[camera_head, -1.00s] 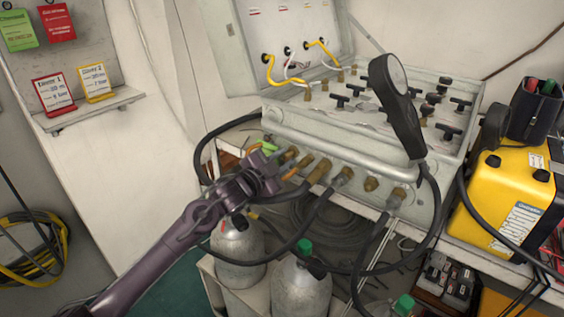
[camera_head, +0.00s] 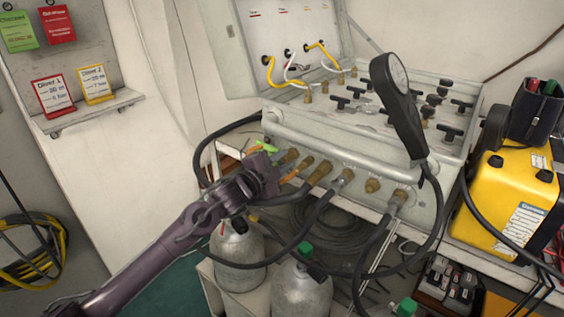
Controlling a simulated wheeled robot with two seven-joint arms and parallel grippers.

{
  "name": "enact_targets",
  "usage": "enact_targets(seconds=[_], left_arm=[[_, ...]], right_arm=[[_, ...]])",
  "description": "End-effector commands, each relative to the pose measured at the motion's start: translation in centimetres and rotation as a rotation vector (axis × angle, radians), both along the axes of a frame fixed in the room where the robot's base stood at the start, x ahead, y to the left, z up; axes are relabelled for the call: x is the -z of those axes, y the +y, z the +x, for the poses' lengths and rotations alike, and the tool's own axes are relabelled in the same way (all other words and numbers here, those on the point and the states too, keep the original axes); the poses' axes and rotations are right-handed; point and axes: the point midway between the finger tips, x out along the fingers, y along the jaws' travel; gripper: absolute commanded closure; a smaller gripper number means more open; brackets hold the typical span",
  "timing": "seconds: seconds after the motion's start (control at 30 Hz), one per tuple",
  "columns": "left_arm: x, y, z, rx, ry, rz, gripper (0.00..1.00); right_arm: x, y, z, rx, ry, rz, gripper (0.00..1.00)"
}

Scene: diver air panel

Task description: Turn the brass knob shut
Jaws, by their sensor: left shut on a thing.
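The air panel (camera_head: 340,150) is a pale grey case with a row of brass fittings along its front face. My left gripper (camera_head: 277,161) is at the left end of that row, close against the front face, with green and orange showing at its fingers. It is shut on a brass knob at the left end, which its fingers largely hide. One brass fitting (camera_head: 319,172) shows clear just to the right of the gripper. My right gripper is not in view.
A black handheld gauge (camera_head: 400,105) stands up over the panel. Black hoses hang from the front. Grey cylinders (camera_head: 302,288) stand below. A yellow case (camera_head: 505,195) is at the right. Cards (camera_head: 53,95) sit on a wall shelf at the left.

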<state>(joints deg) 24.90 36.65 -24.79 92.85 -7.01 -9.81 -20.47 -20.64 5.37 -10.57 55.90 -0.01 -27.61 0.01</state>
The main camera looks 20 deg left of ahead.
Motion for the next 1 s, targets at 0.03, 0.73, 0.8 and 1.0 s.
enact_targets(seconds=[0.03, 0.73, 0.8, 1.0], left_arm=[[0.1, -0.1, 0.0, 0.002, 0.001, 0.001, 1.00], [0.2, 1.3, -3.4, -0.001, 0.004, 0.004, 0.69], [0.2, 1.7, -4.5, 0.000, 0.004, 0.002, 0.69], [0.1, 2.5, -6.7, 0.000, 0.003, 0.002, 0.69]], right_arm=[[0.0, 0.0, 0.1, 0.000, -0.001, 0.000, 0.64], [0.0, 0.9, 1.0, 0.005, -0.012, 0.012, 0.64], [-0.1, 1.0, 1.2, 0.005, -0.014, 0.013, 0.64], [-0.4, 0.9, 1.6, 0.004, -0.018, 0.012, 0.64]])
